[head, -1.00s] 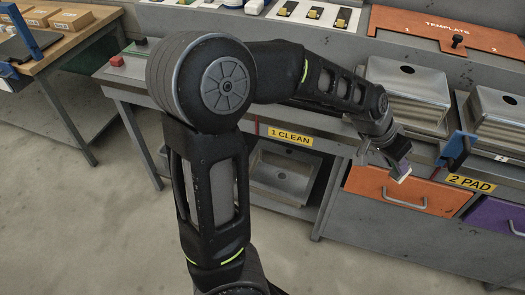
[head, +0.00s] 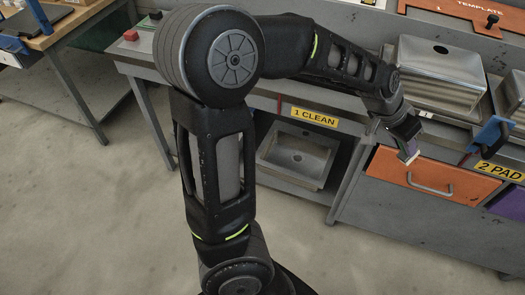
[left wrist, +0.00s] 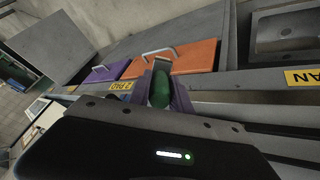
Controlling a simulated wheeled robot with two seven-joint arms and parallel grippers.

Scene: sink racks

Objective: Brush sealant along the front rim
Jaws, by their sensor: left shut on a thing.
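My left gripper (head: 403,137) is shut on a brush, in front of the bench edge and above the orange drawer. The brush's pale tip (head: 410,156) points down in the head view. In the left wrist view, its green handle (left wrist: 160,88) sits between the two purple-grey fingers of my left gripper (left wrist: 165,92). The brush looks apart from the sink. A second sink (head: 514,95) is partly cut off at the right edge. My right gripper is not in view.
A blue clamp (head: 490,133) stands at the bench edge right of the gripper. The orange drawer (head: 432,177) has a protruding handle. Another sink (head: 298,157) sits on the lower shelf under the "1 CLEAN" label (head: 315,117). The floor at front left is clear.

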